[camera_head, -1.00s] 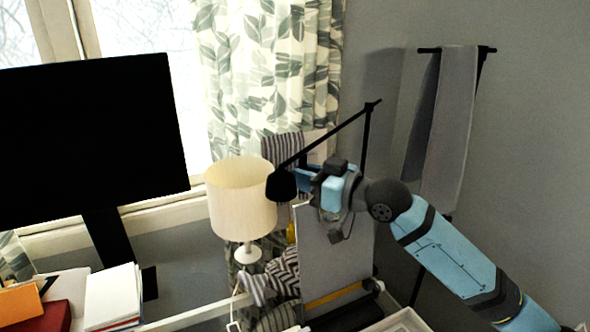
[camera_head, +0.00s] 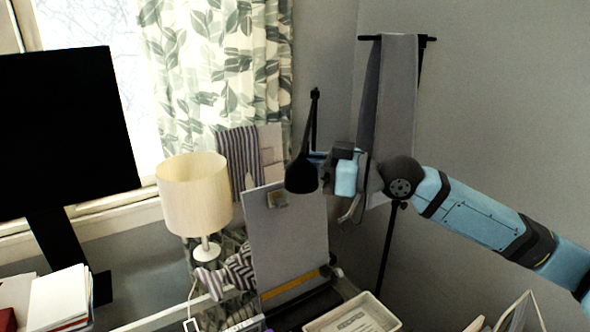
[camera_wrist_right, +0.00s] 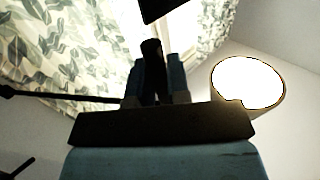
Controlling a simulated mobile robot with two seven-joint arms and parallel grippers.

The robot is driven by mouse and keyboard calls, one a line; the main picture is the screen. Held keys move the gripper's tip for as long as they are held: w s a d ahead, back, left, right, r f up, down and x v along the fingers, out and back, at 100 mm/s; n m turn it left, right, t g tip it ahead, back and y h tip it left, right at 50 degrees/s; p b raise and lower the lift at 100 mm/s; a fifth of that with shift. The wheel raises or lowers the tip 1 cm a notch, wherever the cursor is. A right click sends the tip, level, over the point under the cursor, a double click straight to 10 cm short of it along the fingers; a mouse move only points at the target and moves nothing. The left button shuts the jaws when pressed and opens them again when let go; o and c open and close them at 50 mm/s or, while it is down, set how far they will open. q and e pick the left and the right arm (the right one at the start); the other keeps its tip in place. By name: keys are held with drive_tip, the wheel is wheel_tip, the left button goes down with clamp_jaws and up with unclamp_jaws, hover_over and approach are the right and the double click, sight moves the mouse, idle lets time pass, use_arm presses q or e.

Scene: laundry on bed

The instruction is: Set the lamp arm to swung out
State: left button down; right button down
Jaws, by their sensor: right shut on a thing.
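The black lamp has a slim arm (camera_head: 311,135) that looks short from here. It runs from a joint near the top of a thin black upright down to a dark bell-shaped head (camera_head: 301,177). My right gripper (camera_head: 322,158) is at the right side of the head, its blue fingers partly hidden behind it. In the right wrist view the fingers (camera_wrist_right: 155,88) are closed around a black piece (camera_wrist_right: 152,62) of the lamp, and a thin black rod (camera_wrist_right: 60,97) runs off to the left. My left gripper is not in view.
A cream table lamp (camera_head: 194,195) stands left of the lamp head. A grey board (camera_head: 287,238) stands below it. A grey cloth (camera_head: 396,95) hangs on a black stand behind my right arm. A dark monitor (camera_head: 65,130) is at the left. A bright disc (camera_wrist_right: 248,82) is at right.

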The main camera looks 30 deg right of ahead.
drive_tip(key=shift+d, duration=0.1)
idle(0.3)
drive_tip(key=c, duration=1.1)
unclamp_jaws()
